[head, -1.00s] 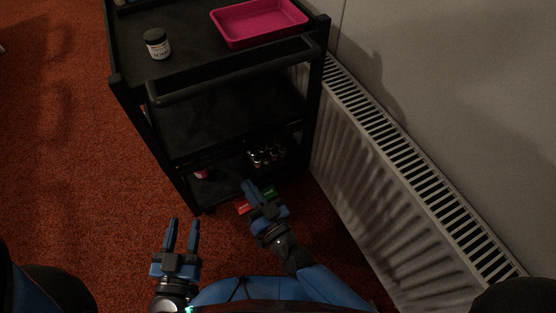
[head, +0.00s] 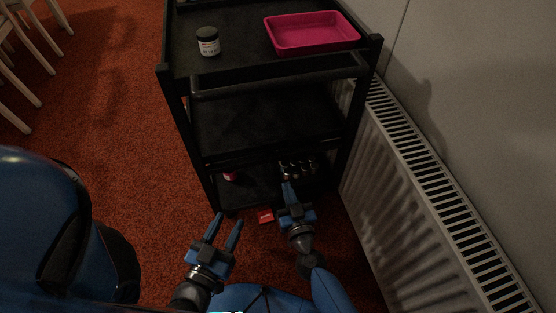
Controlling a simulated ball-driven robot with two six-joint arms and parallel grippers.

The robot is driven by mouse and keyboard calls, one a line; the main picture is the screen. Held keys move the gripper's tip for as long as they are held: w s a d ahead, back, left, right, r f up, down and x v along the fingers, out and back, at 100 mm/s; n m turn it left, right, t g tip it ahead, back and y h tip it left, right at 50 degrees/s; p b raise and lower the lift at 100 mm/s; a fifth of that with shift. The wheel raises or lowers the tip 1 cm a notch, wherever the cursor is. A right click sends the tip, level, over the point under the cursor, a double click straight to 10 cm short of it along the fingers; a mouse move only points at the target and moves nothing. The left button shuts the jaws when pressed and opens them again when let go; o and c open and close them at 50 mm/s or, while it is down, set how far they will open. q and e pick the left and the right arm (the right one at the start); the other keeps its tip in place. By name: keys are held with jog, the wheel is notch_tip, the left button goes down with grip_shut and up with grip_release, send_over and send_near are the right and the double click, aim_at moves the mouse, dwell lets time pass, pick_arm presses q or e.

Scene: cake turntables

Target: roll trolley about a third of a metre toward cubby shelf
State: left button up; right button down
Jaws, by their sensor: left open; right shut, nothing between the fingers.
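The trolley is a black, three-tier cart (head: 268,122) in the upper middle of the head view, with a round handle bar (head: 280,80) across its near end. My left gripper (head: 229,222) is open and empty, low in front of the trolley's near left leg and apart from the handle. My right gripper (head: 288,190) is shut and empty, in front of the bottom tier and below the handle; I cannot tell whether it touches the tier. No cubby shelf shows in this view.
A pink tray (head: 312,34) and a dark-lidded jar (head: 208,42) stand on the top tier. Small bottles (head: 298,168) are on the bottom tier. A white radiator (head: 420,190) runs close along the right. A red item (head: 265,216) lies on the carpet. Pale chair legs (head: 22,62) stand far left; carpet between is clear.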

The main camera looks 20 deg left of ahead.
aim_at(278, 159)
jog(key=x, duration=0.7)
jog(key=shift+w+a, duration=0.25)
jog(key=shift+w, duration=0.1)
jog(key=shift+w+a+b, duration=0.2)
jog(key=shift+w+b, duration=0.1)
